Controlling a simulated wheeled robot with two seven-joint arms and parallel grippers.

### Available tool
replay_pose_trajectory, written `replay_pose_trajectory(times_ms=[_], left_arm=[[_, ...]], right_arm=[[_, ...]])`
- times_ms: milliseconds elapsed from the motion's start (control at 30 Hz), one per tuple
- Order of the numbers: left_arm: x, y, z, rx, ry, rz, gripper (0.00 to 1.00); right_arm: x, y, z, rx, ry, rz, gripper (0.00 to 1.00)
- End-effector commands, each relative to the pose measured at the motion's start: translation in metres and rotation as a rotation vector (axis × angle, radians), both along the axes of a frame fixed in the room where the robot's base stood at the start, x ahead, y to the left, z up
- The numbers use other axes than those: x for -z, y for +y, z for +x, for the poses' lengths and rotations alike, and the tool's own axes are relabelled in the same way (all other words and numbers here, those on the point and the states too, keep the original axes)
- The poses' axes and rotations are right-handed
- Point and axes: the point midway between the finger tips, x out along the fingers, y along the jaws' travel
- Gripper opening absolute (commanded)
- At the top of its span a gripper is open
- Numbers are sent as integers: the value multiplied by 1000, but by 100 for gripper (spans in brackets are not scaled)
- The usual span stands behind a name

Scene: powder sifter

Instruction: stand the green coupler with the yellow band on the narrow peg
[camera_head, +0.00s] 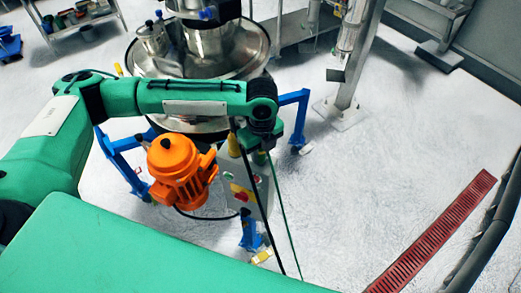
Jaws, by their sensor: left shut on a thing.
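My left arm reaches in from the left and bends down at its wrist. My left gripper (260,152) is at the end of that wrist, in front of the sifter's control box. It is small and dark here, and its fingers do not show clearly. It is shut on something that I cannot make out. I cannot make out the green coupler with the yellow band or the narrow peg in this view. My right gripper is not in view.
A steel powder sifter (245,50) on a blue frame (297,97) stands behind the arm. Its orange motor (178,170) and grey control box (238,188) are below the arm. A red floor grate (435,235) is at the right. The pale floor (370,170) between is clear.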

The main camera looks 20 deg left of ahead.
Motion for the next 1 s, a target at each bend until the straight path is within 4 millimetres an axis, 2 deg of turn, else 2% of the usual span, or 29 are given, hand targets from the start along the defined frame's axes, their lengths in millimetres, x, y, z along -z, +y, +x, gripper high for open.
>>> replay_pose_trajectory(times_ms=[233, 267, 367, 400, 767, 867, 1000], left_arm=[[4, 0, 0, 0, 0, 0, 0], [4, 0, 0, 0, -1, -1, 28], [3, 0, 0, 0, -1, -1, 48], [3, 0, 0, 0, -1, -1, 50], [-2, 0, 0, 0, -2, -1, 50], [-16, -1, 1, 1, -5, -2, 50], [-45, -1, 2, 2, -6, -2, 50]], right_arm=[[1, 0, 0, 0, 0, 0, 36], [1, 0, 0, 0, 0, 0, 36], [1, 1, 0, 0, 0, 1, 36], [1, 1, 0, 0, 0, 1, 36], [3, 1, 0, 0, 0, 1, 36], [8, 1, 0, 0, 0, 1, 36], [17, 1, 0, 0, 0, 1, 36]])
